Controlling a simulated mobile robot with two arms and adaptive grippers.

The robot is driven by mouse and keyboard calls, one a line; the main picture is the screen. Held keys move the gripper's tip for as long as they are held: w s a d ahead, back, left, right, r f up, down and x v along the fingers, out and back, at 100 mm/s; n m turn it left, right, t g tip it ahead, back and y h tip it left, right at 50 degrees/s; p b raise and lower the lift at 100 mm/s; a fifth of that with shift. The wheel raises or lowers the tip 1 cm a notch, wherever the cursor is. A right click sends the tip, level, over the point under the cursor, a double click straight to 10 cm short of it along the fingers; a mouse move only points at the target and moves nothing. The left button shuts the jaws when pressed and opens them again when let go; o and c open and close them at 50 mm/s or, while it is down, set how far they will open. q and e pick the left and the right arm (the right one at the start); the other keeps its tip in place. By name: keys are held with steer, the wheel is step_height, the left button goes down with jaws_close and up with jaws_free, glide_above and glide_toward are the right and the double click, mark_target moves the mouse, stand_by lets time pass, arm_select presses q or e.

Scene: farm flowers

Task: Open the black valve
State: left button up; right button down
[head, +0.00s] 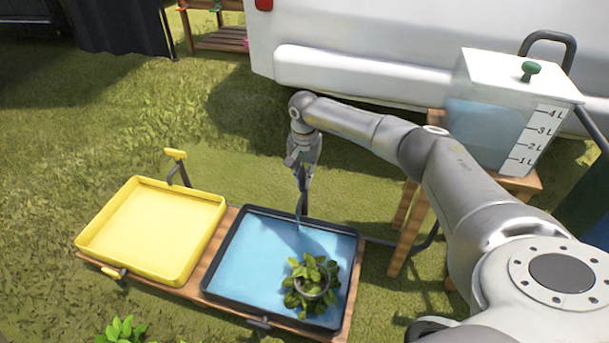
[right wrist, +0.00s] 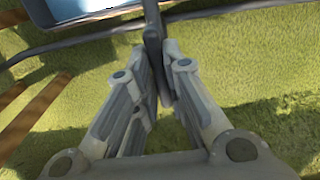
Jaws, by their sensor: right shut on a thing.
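My right gripper (head: 303,172) reaches down behind the black-rimmed tray (head: 235,262). It is shut on the dark handle of the black valve (right wrist: 152,45), as the right wrist view shows, with one finger on each side. In the head view the black valve's dark spout (head: 304,204) stands at the tray's back edge, below the gripper. A pale blue streak shows under the spout, and blue water covers the tray floor. The gripper hides much of the valve in the head view. My left gripper is not in view.
A potted plant (head: 311,285) stands in the black-rimmed tray. A yellow tray (head: 150,235) with a yellow valve (head: 175,155) is to its left. A water tank (head: 490,125) with litre marks stands on a wooden stand at right. Grass lies around.

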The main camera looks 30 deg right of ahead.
steer(key=c, duration=1.5)
jaws_free()
step_height(320, 180, up, 12)
